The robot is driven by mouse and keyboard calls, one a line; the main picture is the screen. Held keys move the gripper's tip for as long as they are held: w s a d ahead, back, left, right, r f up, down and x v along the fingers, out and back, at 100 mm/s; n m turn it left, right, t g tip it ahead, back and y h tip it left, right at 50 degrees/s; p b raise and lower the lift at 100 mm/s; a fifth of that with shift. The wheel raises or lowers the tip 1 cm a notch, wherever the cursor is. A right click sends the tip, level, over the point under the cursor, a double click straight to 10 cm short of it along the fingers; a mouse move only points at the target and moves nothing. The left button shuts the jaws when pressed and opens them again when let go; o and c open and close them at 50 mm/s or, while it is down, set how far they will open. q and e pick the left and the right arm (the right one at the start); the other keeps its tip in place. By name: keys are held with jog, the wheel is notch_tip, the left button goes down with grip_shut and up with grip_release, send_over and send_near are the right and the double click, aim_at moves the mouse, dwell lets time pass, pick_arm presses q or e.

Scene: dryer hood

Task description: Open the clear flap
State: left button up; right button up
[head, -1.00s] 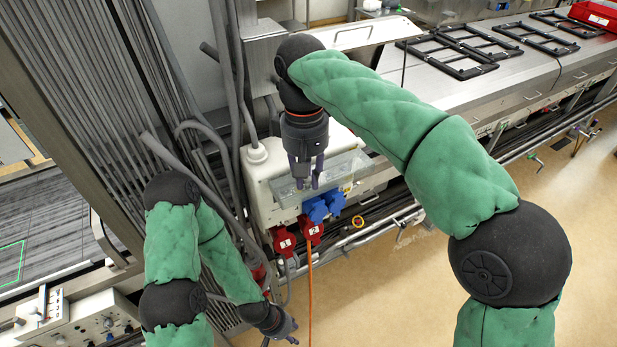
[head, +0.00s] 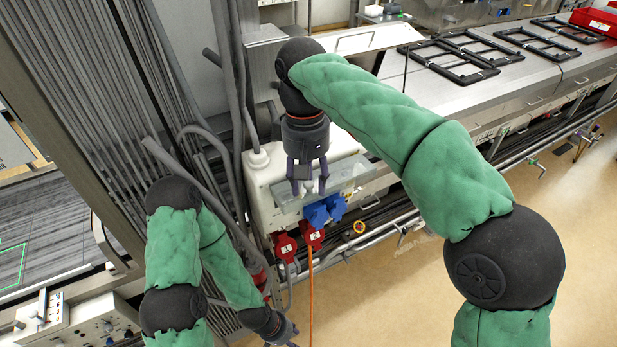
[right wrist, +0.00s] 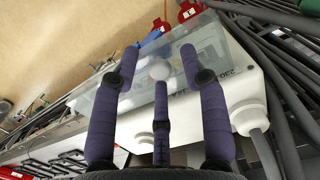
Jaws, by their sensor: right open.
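The clear flap (head: 345,180) is a see-through cover on the front of a white power box (head: 262,180), above its blue and red sockets. It looks closed against the box. My right gripper (head: 308,190) is open and empty, pointing down right at the flap. In the right wrist view the flap (right wrist: 140,110) lies beneath my spread fingers (right wrist: 160,65); I cannot tell whether they touch it. A pale round knob (right wrist: 160,70) shows between the fingers. My left gripper (head: 283,335) is low, near the bottom edge, away from the box; its finger opening is unclear.
Blue plugs (head: 325,209) and red plugs (head: 285,246) hang below the flap, with an orange cable (head: 311,300) running down. Grey hoses (head: 190,150) crowd the left side. A metal bench (head: 480,85) with black frames stands right. The floor at right is clear.

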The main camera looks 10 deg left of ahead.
jog(key=shift+w+a+r, duration=0.1)
jog(key=shift+w+r, duration=0.05)
jog(key=shift+r, duration=1.7)
jog(key=shift+w+a+r, duration=0.1)
jog(key=shift+r, duration=1.75)
